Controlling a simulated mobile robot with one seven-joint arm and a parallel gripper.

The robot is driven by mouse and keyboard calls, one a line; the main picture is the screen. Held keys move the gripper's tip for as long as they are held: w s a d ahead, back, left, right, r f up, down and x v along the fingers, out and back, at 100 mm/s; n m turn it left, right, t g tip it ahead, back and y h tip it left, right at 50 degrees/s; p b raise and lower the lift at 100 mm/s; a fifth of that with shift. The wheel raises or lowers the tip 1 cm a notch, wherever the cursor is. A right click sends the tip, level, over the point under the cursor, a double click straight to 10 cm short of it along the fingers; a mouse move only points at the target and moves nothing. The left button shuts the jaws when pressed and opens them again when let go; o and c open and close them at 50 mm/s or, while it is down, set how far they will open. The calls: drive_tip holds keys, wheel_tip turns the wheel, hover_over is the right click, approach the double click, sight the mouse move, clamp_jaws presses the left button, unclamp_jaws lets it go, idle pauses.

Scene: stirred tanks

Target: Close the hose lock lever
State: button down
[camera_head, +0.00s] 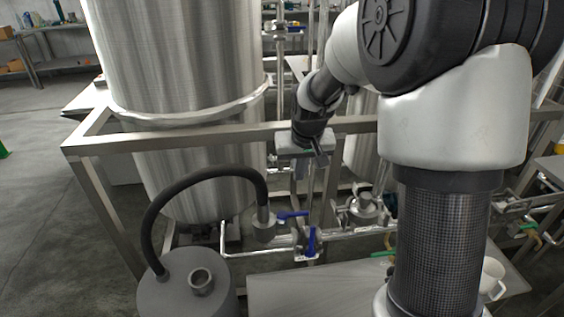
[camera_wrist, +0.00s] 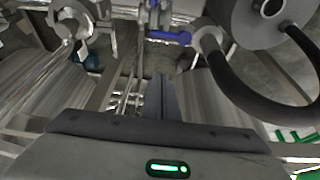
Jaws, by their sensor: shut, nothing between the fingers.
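A black hose (camera_head: 205,176) arches from a grey vessel to a metal coupling (camera_head: 265,222) on the pipework. A blue lever (camera_head: 293,214) sticks out to the right of this coupling, roughly level. A second blue lever (camera_head: 311,242) stands upright just below and to the right. The wrist view shows the long blue lever (camera_wrist: 170,37) next to the coupling (camera_wrist: 207,36), and the hose (camera_wrist: 245,98) on the right. I cannot tell which lever is the hose lock. My gripper (camera_head: 320,155) is shut and empty, above and apart from both levers. Its closed fingers (camera_wrist: 168,92) point towards the pipes.
A steel frame rail (camera_head: 180,139) crosses in front of a large tank (camera_head: 190,60), close to my gripper. The grey vessel (camera_head: 160,296) stands at the lower left. Pipes and a valve (camera_head: 362,210) lie to the right of the levers. Open floor is at the left.

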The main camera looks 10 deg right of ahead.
drive_tip(key=b+x, duration=0.2)
drive_tip(key=x, duration=1)
drive_tip(key=shift+s+d+f, duration=0.1)
drive_tip(key=shift+s, duration=2)
